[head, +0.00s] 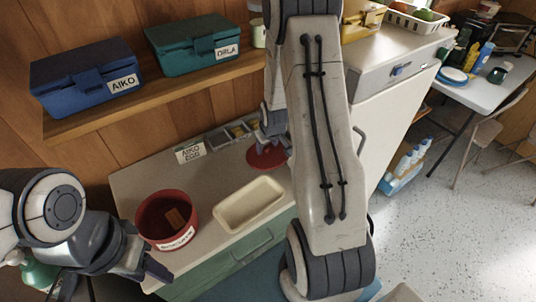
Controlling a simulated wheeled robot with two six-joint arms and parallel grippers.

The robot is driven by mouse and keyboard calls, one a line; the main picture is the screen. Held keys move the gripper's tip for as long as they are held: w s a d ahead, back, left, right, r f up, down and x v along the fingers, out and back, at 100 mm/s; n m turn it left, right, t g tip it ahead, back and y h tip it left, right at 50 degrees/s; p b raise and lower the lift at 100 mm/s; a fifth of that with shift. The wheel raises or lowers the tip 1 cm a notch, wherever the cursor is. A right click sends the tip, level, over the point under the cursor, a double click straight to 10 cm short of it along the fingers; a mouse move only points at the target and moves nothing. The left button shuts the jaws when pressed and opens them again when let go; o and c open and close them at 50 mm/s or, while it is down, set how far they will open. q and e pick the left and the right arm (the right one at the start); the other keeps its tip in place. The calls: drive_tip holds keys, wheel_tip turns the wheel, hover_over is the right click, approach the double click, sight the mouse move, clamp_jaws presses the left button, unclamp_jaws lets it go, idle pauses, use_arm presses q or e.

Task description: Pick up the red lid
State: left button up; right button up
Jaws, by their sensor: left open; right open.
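The red lid (262,160) lies flat on the counter near its back edge, partly hidden by my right gripper and arm. My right gripper (266,146) is open, just above or at the lid, with its fingers pointing down; I cannot tell if they touch it. My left gripper (158,268) is open and empty at the lower left, in front of the counter and near the red tub (148,212). The tub is open at the top, has a white label on its front and holds a small brown block (176,218).
A cream tray (229,226) stands on the counter (130,184) right of the tub. A white sign (190,152) and a divided tray (220,139) are behind. A shelf (190,88) above holds blue (70,92) and teal (185,53) boxes. My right arm hides the counter's right part.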

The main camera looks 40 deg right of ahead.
drive_tip(key=shift+w+d+f, duration=0.1)
drive_tip(key=shift+w+f, duration=0.2)
drive_tip(key=shift+f, duration=0.35)
clamp_jaws()
